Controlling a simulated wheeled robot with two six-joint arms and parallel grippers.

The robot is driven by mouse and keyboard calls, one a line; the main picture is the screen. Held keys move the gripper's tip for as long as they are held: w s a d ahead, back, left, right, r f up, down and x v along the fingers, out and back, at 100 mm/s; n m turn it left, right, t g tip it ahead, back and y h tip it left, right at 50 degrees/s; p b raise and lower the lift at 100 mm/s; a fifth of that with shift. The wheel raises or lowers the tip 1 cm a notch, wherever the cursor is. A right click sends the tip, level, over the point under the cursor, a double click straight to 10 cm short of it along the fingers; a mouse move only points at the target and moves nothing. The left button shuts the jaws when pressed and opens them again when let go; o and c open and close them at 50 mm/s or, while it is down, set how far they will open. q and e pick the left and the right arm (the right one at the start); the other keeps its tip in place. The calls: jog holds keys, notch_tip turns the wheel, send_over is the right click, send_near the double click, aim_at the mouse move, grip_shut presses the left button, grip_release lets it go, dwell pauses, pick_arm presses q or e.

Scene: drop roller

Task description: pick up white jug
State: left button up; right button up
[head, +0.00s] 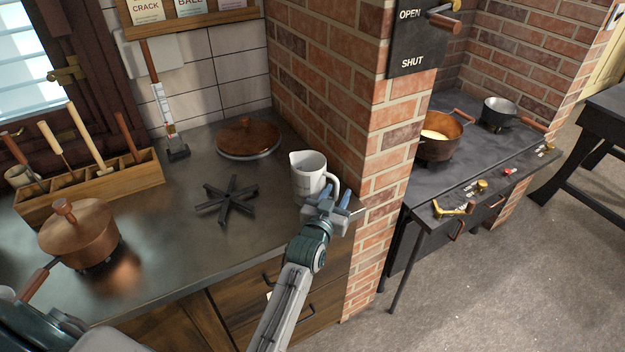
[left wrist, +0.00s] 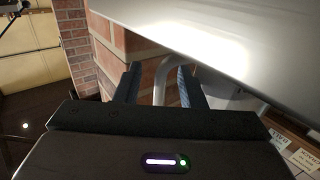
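The white jug (head: 310,173) stands upright on the grey counter, close to the brick pillar, with its handle toward the right. My left gripper (head: 342,198) is at the handle side of the jug. In the left wrist view, the fingers of my left gripper (left wrist: 160,88) are apart, with the pale curved handle of the jug (left wrist: 163,76) showing between them. I see gaps beside the handle, so the fingers do not look closed on it. Part of the jug is hidden behind the right finger in that view. My right gripper is not in view.
The brick pillar (head: 335,75) rises right behind the jug. A black star-shaped trivet (head: 228,199) and a round copper-coloured lid (head: 248,137) lie left of it. A copper pot (head: 78,235) and a wooden tool rack (head: 95,186) stand further left. The stove (head: 470,172) is beyond the pillar.

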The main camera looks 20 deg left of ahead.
pick_arm(q)
jog(key=shift+w+r, duration=0.1)
jog(key=shift+w, duration=1)
jog(key=c, duration=0.7)
grip_shut()
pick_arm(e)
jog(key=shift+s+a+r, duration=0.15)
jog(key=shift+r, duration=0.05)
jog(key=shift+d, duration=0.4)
